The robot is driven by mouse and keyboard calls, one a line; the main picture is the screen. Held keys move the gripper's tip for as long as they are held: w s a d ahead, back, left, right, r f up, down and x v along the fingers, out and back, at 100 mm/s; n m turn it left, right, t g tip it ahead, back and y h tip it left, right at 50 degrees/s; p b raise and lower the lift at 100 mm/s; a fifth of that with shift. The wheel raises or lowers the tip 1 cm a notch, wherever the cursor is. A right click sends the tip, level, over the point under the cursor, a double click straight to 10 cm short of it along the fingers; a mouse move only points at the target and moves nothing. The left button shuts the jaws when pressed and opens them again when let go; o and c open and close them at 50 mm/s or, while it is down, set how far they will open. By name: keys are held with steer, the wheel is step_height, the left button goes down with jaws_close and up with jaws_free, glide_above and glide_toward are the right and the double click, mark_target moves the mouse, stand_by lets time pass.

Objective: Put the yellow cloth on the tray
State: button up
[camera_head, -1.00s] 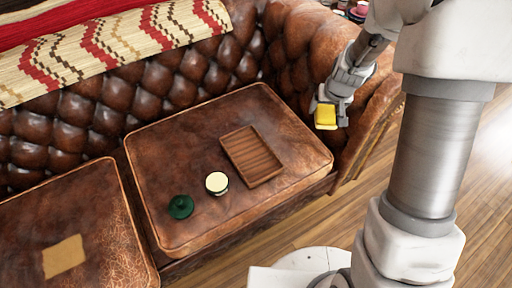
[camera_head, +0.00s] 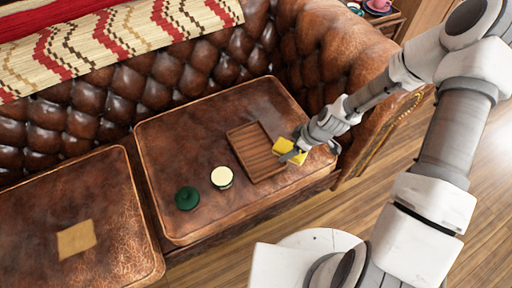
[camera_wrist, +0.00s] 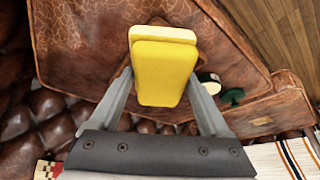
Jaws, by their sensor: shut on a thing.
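The yellow cloth (camera_head: 290,147) is a thick folded block. My gripper (camera_head: 294,153) is shut on it, and the cloth shows between the two fingers in the wrist view (camera_wrist: 162,75). The brown wooden tray (camera_head: 241,148), with a slatted bottom and low rim, lies on the right seat cushion. In the head view the cloth is at the right edge of the tray; its height above the cushion is hard to tell. The tray does not show clearly in the wrist view.
A round cream-topped container (camera_head: 222,177) and a dark green round object (camera_head: 187,198) stand left of the tray on the cushion (camera_head: 185,140). A tan square (camera_head: 76,239) lies on the left cushion. The tufted backrest and the sofa arm (camera_head: 365,75) rise around the seat.

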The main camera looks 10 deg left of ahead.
mark_target(279, 151)
steer(key=a+n, duration=0.1)
steer(key=s+a, duration=0.1)
steer(key=a+n+g, duration=0.1)
steer(key=shift+s+a+f+n, duration=0.2)
steer(key=shift+s+a+n, duration=0.1)
steer(key=shift+a, duration=0.1)
steer(key=w+a+f+b, duration=0.1)
steer(key=w+a+f, duration=0.3)
steer(key=w+a, duration=0.1)
steer(key=w+a+f+b, duration=0.1)
steer(key=w+a+f, duration=0.1)
steer(key=a, duration=0.1)
steer(key=shift+w+f+b, duration=0.3)
steer(key=shift+f+b, duration=0.05)
step_height(279, 151, down, 4)
steer(key=shift+a+f+b, duration=0.1)
steer(key=shift+b, duration=0.6)
steer(key=o, duration=1)
